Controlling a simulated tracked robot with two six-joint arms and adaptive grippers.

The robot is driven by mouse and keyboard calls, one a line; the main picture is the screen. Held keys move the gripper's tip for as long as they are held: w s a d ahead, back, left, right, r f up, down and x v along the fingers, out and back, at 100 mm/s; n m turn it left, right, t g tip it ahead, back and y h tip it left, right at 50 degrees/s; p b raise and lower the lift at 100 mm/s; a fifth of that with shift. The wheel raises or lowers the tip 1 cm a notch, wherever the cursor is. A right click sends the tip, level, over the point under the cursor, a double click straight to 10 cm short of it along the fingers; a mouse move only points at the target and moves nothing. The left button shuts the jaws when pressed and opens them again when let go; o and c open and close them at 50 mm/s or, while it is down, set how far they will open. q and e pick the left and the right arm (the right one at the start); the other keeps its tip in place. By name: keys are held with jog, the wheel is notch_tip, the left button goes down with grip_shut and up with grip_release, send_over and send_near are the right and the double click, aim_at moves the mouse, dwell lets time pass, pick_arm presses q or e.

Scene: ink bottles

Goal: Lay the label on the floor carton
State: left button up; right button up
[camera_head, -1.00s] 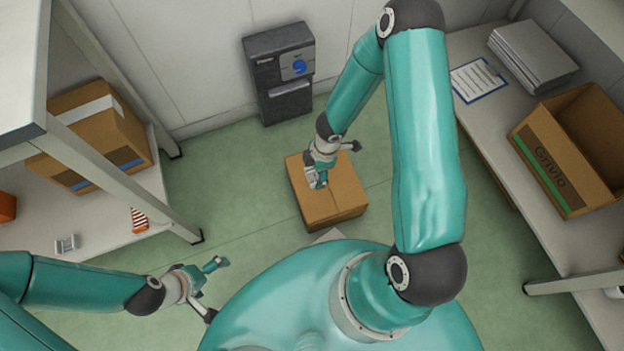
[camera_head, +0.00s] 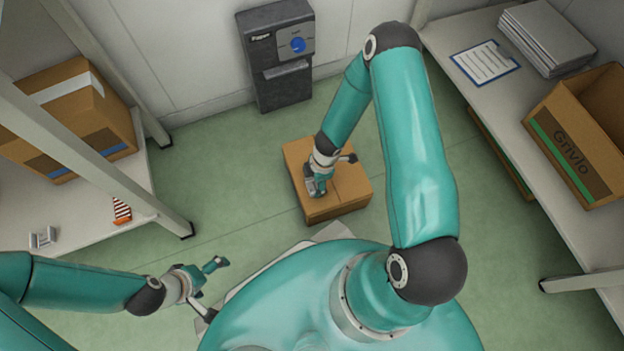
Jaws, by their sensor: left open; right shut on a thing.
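The brown floor carton (camera_head: 347,184) sits closed on the green floor in the middle of the view. My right gripper (camera_head: 316,190) is over the left part of its top, pointing down. It is shut on a small pale thing, apparently the label, which is mostly hidden by the fingers. I cannot tell whether the label touches the carton top. My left gripper (camera_head: 212,287) is open and empty, low at the left, well apart from the carton.
A dark grey machine (camera_head: 281,85) stands by the back wall. The left shelf holds a taped carton (camera_head: 75,115) and a small striped cone (camera_head: 121,211). The right bench carries a clipboard (camera_head: 485,62), grey stack (camera_head: 545,38) and open Grivlo carton (camera_head: 570,150).

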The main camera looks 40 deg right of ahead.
jog(key=shift+f, duration=0.1)
jog(key=o, duration=0.7)
jog(key=shift+o, duration=0.2)
notch_tip(320, 180, up, 12)
jog(key=d+p, duration=0.2)
jog(key=p, duration=0.5)
jog(key=s+a+r+m+y, duration=0.1)
jog(key=s+a+r+m, duration=0.1)
jog(key=s+a+m, duration=0.2)
jog(key=s+a+r+m+y, duration=0.1)
jog(key=s+a+m, duration=0.3)
jog(key=a+m, duration=0.7)
jog(key=shift+s+a+r+m, duration=0.15)
jog(key=shift+s+r+m, duration=0.25)
jog(key=shift+m, duration=0.5)
